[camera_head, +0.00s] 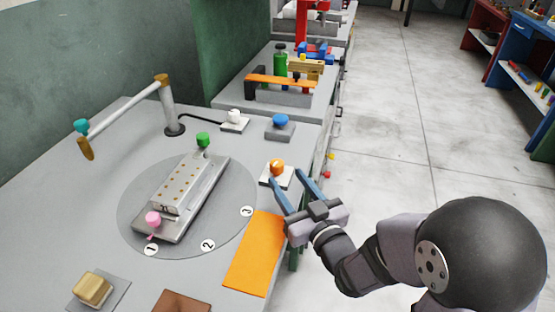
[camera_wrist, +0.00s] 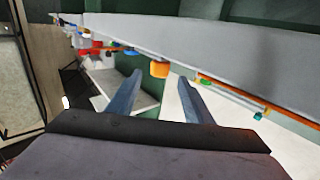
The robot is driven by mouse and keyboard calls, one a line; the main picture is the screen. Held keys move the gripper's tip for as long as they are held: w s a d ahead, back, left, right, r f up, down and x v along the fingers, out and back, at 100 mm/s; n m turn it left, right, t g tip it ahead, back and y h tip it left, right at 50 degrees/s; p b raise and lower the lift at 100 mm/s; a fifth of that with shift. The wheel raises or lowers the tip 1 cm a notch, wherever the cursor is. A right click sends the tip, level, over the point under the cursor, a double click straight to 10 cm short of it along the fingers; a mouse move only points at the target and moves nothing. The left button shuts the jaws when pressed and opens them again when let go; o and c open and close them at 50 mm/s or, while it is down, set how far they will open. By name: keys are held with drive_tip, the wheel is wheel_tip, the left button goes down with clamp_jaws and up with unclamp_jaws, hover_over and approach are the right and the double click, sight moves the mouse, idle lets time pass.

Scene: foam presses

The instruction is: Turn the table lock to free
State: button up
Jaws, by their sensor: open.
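An orange knob (camera_head: 277,167) with a white mark stands on a small white plate at the bench's right edge; no label shows that it is the table lock. My gripper (camera_head: 286,177) is open and empty, with its blue fingers pointing at this knob from the near right. In the wrist view the orange knob (camera_wrist: 160,68) shows beyond and between the spread fingertips (camera_wrist: 159,77), apparently not touched. The round turntable (camera_head: 130,215), marked 1, 2 and 3, carries a metal fixture (camera_head: 180,195) with a pink knob (camera_head: 153,219) and a green knob (camera_head: 203,139).
A blue knob (camera_head: 280,120) and a white knob (camera_head: 235,116) stand behind the orange one. A post with a swing arm (camera_head: 125,108) rises at the back left. An orange mat (camera_head: 255,255) and a tan block (camera_head: 92,289) lie nearer. Open floor is right.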

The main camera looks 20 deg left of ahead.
sight(279, 170)
drive_tip(key=shift+p+x, duration=0.45)
drive_tip(key=shift+x, duration=3.25)
drive_tip(key=shift+f, duration=0.1)
drive_tip(key=c, duration=1.1)
drive_tip(key=shift+o, duration=0.2)
drive_tip(key=shift+a+t+h+b, duration=0.1)
drive_tip(key=shift+t+h+b, duration=0.2)
drive_tip(key=shift+h, duration=0.1)
drive_tip(key=shift+m+t+h+b, duration=0.4)
drive_tip(key=shift+m+h, duration=0.2)
drive_tip(key=shift+m, duration=0.2)
drive_tip(key=o, duration=1.1)
drive_tip(key=shift+c, duration=0.2)
